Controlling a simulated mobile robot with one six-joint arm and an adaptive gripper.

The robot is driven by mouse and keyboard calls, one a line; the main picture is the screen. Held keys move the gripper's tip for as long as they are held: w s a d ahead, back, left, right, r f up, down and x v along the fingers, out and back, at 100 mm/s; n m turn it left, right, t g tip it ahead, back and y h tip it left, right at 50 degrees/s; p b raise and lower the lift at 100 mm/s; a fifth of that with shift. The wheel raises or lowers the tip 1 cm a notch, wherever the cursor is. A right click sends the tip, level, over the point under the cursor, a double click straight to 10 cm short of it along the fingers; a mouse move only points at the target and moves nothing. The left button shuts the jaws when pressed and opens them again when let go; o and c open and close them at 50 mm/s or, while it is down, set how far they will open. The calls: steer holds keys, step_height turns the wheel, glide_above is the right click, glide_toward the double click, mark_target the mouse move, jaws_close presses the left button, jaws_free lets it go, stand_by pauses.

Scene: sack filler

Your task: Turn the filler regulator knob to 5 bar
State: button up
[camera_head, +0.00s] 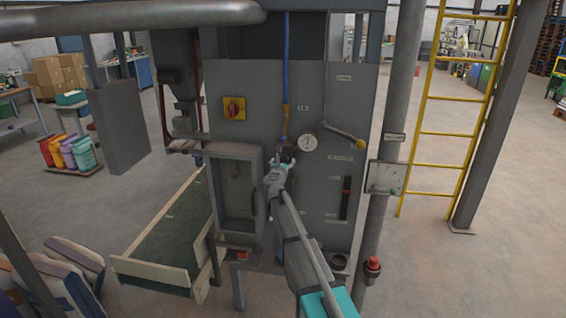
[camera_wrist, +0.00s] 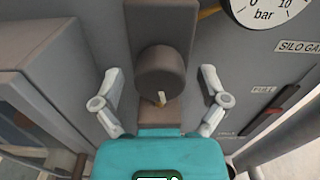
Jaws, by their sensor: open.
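The regulator knob (camera_wrist: 160,72) is a dark round knob on a brown-grey block, in the middle of the wrist view. A small pale mark shows at its lower edge. My gripper (camera_wrist: 160,78) is open, with one finger to the left of the knob and one to the right, both apart from it. In the head view my gripper (camera_head: 284,161) is at the cabinet front and largely hides the knob. The pressure gauge (camera_head: 308,142) is up and right of it; in the wrist view only its lower part (camera_wrist: 268,14) shows, with "0", "10" and "bar". I cannot read the needle.
A yellow-handled lever (camera_head: 345,134) sticks out right of the gauge. A box with a windowed door (camera_head: 236,186) juts out at the left. A red and yellow switch (camera_head: 234,108) is higher up. A grey pipe (camera_head: 394,110) stands at the right.

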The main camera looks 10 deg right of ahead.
steer(key=shift+s, duration=0.1)
steer(key=v, duration=1.2)
steer(key=shift+a+r, duration=0.1)
